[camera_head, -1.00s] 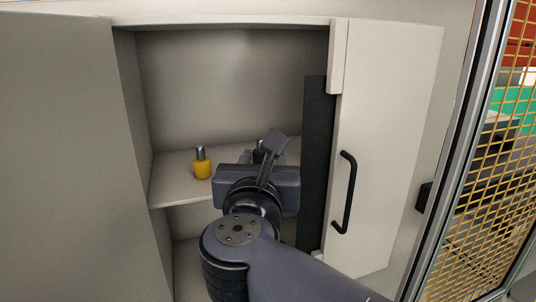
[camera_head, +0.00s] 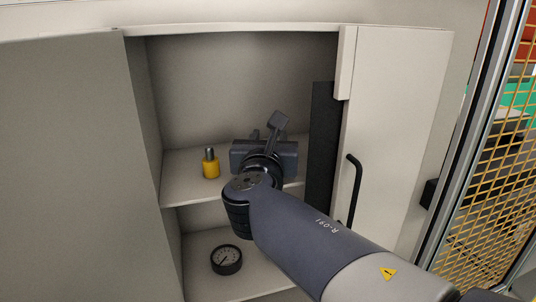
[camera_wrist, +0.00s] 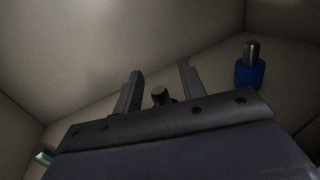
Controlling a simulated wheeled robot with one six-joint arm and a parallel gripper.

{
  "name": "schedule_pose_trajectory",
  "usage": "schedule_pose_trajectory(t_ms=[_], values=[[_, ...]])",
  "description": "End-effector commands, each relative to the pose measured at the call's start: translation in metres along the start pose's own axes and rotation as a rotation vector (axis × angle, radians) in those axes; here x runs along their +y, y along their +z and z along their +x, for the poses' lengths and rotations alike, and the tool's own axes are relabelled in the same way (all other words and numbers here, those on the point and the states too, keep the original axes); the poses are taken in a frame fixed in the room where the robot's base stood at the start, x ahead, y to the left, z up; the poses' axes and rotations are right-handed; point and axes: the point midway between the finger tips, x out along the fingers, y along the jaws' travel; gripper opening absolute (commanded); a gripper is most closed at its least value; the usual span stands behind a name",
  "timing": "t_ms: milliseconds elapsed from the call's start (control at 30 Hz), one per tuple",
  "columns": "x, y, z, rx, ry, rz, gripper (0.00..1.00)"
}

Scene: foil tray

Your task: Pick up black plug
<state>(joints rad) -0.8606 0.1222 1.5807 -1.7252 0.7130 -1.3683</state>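My gripper (camera_head: 265,150) reaches into the open cabinet over the upper shelf. In the wrist view its two fingers (camera_wrist: 159,80) stand apart. A small dark knob-like top, likely the black plug (camera_wrist: 160,95), shows between them, with a gap to each finger. Its lower part is hidden behind the gripper body, and I cannot tell whether any contact exists. In the head view my gripper hides this plug.
A yellow plug with a metal top (camera_head: 211,166) stands on the shelf (camera_head: 185,187), left of my gripper; a blue-looking one shows in the wrist view (camera_wrist: 250,70). A round gauge (camera_head: 227,260) lies below. The right door (camera_head: 395,130) stands open, with a black handle (camera_head: 352,190).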

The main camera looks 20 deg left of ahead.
Motion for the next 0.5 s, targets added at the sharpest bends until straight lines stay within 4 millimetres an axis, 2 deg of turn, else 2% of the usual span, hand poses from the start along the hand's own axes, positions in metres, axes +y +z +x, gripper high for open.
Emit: schedule_pose_trajectory(t_ms=[67,500], values=[[0.0000,-0.0001,-0.0002,0.000,0.000,0.000,0.38],[-0.0002,-0.0001,-0.0005,0.000,0.000,0.000,0.02]])
